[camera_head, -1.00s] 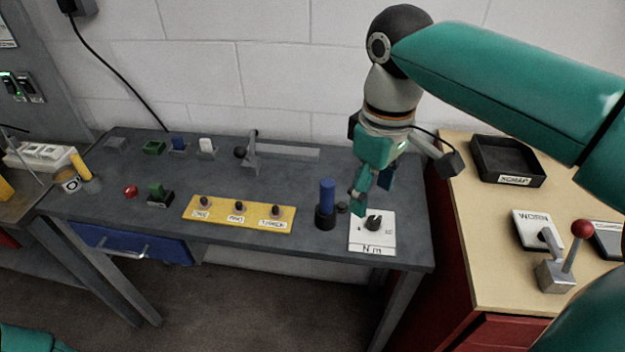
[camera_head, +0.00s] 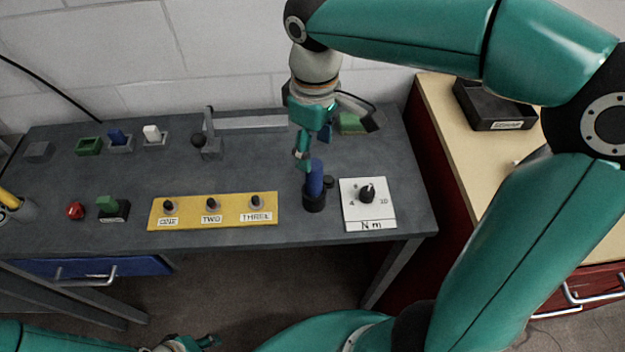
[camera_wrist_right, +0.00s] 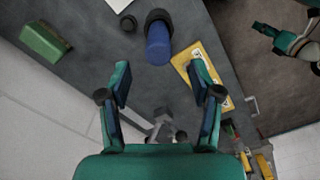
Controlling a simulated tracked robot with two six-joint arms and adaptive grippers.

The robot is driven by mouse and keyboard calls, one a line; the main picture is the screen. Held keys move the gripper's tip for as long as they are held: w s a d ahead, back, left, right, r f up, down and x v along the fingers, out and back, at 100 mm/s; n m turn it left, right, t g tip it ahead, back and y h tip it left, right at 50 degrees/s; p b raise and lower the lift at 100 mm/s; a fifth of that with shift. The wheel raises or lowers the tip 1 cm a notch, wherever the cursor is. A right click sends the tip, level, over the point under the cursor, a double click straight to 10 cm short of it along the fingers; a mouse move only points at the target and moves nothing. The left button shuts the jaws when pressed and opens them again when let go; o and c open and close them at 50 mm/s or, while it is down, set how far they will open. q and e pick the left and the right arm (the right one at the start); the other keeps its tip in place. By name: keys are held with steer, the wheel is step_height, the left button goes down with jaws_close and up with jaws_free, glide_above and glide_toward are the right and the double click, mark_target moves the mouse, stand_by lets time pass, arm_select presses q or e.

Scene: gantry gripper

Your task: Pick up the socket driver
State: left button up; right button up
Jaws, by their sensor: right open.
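The socket driver (camera_head: 316,178) shows a blue handle standing upright in a dark round holder (camera_head: 315,201) on the grey bench. It also shows in the right wrist view (camera_wrist_right: 158,45), beyond the fingertips. Its lower end is hidden in the holder. My right gripper (camera_head: 311,150) is open and empty, above and just behind the handle in the head view. In the right wrist view, the handle lies between the lines of the two open fingers (camera_wrist_right: 160,72). My left gripper (camera_head: 195,343) shows partly at the bottom edge, away from the bench; its jaws are unclear.
A yellow three-knob panel (camera_head: 185,219) lies to the left. A green block (camera_head: 352,123) is behind my right gripper. A grey clamp-like fixture (camera_head: 210,146) stands back left.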

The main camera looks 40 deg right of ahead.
mark_target(314, 174)
steer(key=shift+d+f+p, duration=0.1)
steer(key=shift+f+p, duration=0.3)
steer(key=shift+f, duration=3.95)
steer(key=shift+w, duration=0.1)
jaws_close()
